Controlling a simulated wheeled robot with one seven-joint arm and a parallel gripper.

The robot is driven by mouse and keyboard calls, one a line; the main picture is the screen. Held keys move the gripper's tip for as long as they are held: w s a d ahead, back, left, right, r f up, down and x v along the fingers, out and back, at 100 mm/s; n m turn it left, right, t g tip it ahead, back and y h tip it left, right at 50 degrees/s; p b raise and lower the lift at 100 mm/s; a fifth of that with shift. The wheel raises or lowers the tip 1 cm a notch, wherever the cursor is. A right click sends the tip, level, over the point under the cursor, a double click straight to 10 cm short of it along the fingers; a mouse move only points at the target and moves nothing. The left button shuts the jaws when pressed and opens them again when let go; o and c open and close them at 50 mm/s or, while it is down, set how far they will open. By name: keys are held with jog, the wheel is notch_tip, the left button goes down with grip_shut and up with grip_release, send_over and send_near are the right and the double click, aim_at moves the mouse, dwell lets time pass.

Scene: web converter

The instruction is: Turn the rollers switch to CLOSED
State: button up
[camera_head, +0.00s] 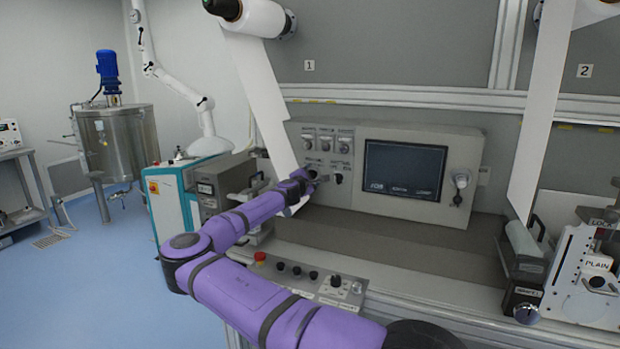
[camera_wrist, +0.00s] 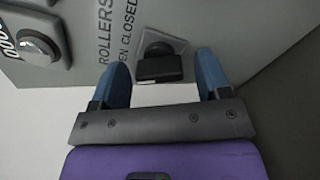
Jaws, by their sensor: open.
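The rollers switch (camera_wrist: 158,66) is a black knob on a grey panel in the wrist view. The panel lettering beside it reads "ROLLERS" and "CLOSED", with "OPEN" partly cut off. My gripper (camera_wrist: 162,78) has its two blue fingers apart, one on each side of the knob. I cannot tell whether either finger touches it. In the head view my purple arm reaches to the lower left of the control panel (camera_head: 462,150), and my gripper (camera_head: 312,181) is at its switches. The rollers switch is not clear there.
A dark screen (camera_head: 404,170) fills the panel's middle. A black knob (camera_head: 338,179) sits right of my gripper, and another round knob (camera_wrist: 38,46) is at the wrist view's upper left. A white web (camera_head: 262,100) hangs close by. A red button (camera_head: 260,257) is on the lower console.

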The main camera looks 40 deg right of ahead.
jog(key=shift+d, duration=0.2)
jog(key=c, duration=0.9)
jog(key=m, duration=0.5)
jog(key=shift+m, duration=0.4)
jog(key=m, duration=0.5)
jog(key=shift+r+m, duration=0.1)
jog(key=shift+m, duration=0.3)
jog(key=o, duration=0.9)
